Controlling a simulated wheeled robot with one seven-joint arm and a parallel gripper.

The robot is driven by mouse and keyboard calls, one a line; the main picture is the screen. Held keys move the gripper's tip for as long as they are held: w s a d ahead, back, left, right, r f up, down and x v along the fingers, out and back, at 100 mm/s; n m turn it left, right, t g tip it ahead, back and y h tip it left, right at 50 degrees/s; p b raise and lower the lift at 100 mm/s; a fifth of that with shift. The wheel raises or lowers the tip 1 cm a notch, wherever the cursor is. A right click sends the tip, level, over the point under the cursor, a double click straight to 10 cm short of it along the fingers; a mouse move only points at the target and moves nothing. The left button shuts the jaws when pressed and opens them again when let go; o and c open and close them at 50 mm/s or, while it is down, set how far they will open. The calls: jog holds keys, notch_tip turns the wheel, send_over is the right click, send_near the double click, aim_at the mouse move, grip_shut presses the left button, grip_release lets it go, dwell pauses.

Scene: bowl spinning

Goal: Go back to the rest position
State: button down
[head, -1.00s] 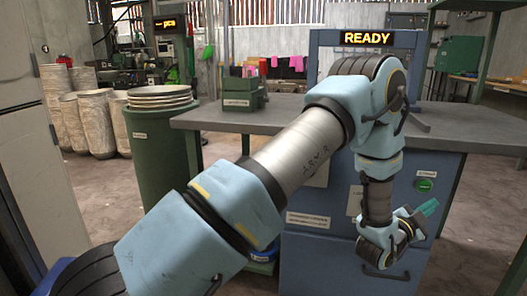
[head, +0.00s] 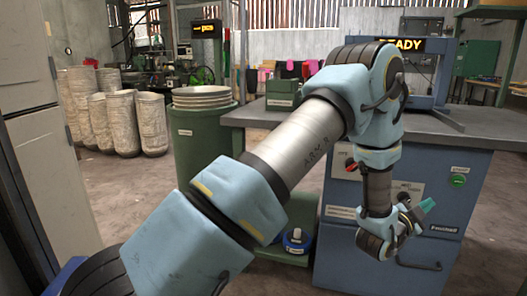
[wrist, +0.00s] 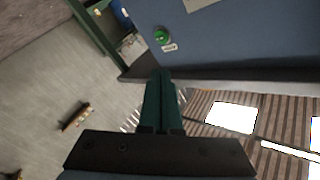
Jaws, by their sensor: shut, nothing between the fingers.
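My gripper (head: 427,205) is at the end of my folded arm, in front of the blue machine cabinet (head: 340,240) in the head view. Its teal fingers point to the upper right. In the wrist view my gripper (wrist: 162,75) shows its two dark green fingers together, with nothing between them. The cabinet front (wrist: 230,45) fills the upper right of the wrist view, with a green button (wrist: 162,36) ahead of the fingertips. My arm hides part of the cabinet and of the READY sign (head: 410,45).
A green barrel (head: 205,150) with stacked bowls (head: 202,96) stands left of the grey worktop (head: 250,117). Several stacks of pale bowls (head: 152,122) stand on the floor farther left. A grey cabinet (head: 50,150) is at the left edge. Bare floor (head: 125,195) lies between.

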jog(key=w+a+r+n+y, duration=0.1)
jog(key=w+a+n+y, duration=0.45)
jog(key=w+a, duration=0.7)
jog(key=a+n+y, duration=0.4)
jog(key=a+y, duration=0.2)
jog(key=a, duration=1.3)
jog(key=s+a+r+n+g+y, duration=0.15)
jog(key=s+a+n+g, duration=0.3)
jog(key=s+a, duration=0.6)
jog(key=s+a+r+n+g+y, duration=0.1)
jog(key=s+a+n+g+y, duration=0.35)
jog(key=a, duration=0.95)
notch_tip(320, 180, up, 27)
jog(key=s+t+h+p, duration=0.1)
jog(key=s+t+p, duration=0.1)
jog(key=p, duration=2.5)
jog(key=shift+d+f, duration=0.2)
jog(key=shift+d, duration=0.25)
jog(key=c, duration=1.6)
grip_release()
